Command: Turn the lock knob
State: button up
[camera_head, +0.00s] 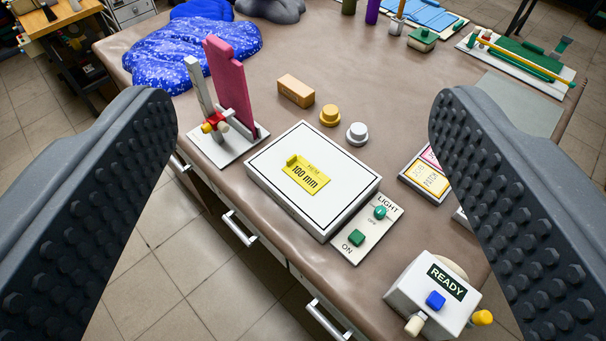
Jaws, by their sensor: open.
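My gripper (302,97) is open and empty, its two dark studded fingers wide apart at the left and right of the view. Between and beyond them, a small stand (240,148) on the table carries a pink upright board and a grey post. A small knob (213,124) with red, yellow and cream parts sits low on this stand, apart from my fingers. A white box (410,288) marked READY has a blue button, a cream knob (415,325) and a yellow knob (482,318). No knob is labelled as the lock, so I cannot tell which it is.
A white panel (262,190) bears a yellow 100 mm tag. Beside it is a LIGHT switch plate (352,252). A wooden block (296,91), yellow knob-like piece (330,115) and grey piece (357,134) lie behind.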

aim_at(206, 128)
jog(key=z, duration=0.95)
jog(key=k, duration=0.95)
jog(key=u, duration=0.75)
jog(key=i, duration=1)
jog(key=z, duration=0.05)
